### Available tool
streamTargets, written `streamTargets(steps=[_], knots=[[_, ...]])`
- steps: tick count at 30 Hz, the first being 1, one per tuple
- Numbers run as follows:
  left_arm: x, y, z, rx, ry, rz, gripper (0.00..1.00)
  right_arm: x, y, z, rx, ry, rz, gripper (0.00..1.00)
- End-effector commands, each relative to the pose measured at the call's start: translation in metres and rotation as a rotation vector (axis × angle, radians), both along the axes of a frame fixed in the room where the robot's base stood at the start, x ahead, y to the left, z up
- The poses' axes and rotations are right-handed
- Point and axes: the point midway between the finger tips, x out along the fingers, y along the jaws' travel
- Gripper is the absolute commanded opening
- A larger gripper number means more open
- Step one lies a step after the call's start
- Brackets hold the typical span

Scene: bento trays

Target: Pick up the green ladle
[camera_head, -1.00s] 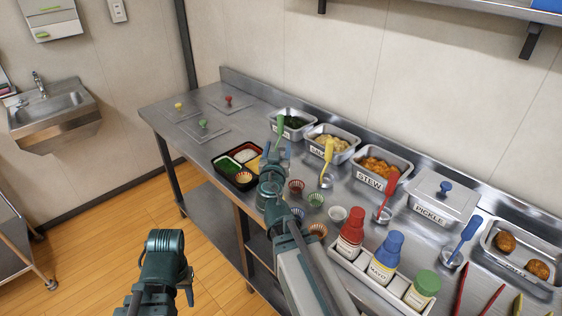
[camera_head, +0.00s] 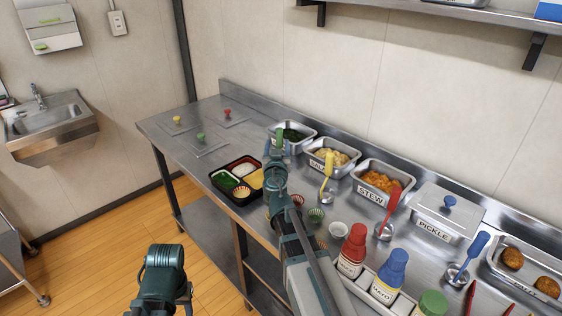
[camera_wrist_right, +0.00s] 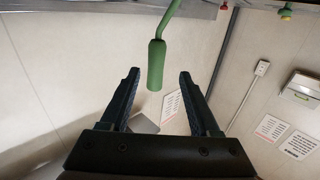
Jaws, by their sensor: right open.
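The green ladle's handle (camera_head: 280,136) stands up at the fingers of my right gripper (camera_head: 274,149), by the front of the pan of dark greens. My arm hides the ladle's lower part in the head view. In the right wrist view the green handle (camera_wrist_right: 156,66) hangs down from the top, between and slightly beyond the two dark fingertips (camera_wrist_right: 158,74). The fingers are open, with a gap visible on both sides of the handle. My left arm shows at the bottom left of the head view, but its fingers are not visible.
Pans of greens (camera_head: 310,128), pale food (camera_head: 350,164) and stew (camera_head: 405,188) line the back. A yellow ladle (camera_head: 328,160) and red ladle (camera_head: 391,200) stand nearby. A black bento tray (camera_head: 213,174) lies left of my gripper, with small cups to its right.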

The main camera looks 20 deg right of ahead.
Motion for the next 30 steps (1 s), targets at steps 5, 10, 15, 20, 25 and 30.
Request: streamTargets(steps=[5, 10, 15, 20, 25, 30], knots=[[0.0, 0.0, 0.001, 0.0, 0.0, 0.0, 0.46, 0.002, -0.001, 0.001, 0.0, 0.0, 0.0, 0.63], [0.0, 0.0, 0.006, 0.0, 0.0, 0.0, 0.46, 0.012, -0.008, 0.006, 0.0, 0.0, 0.001, 0.63], [0.0, 0.0, 0.01, 0.0, 0.0, 0.0, 0.46, 0.029, -0.021, 0.009, 0.0, 0.0, 0.001, 0.63], [0.0, 0.0, 0.009, 0.0, 0.0, 0.0, 0.46, 0.037, -0.026, 0.009, 0.0, 0.0, 0.003, 0.63], [0.0, 0.0, 0.009, 0.0, 0.0, 0.0, 0.46, 0.036, -0.025, 0.009, 0.0, 0.0, 0.003, 0.63], [0.0, 0.0, 0.009, 0.0, 0.0, 0.0, 0.46, 0.036, -0.025, 0.009, 0.0, 0.0, 0.003, 0.32]])
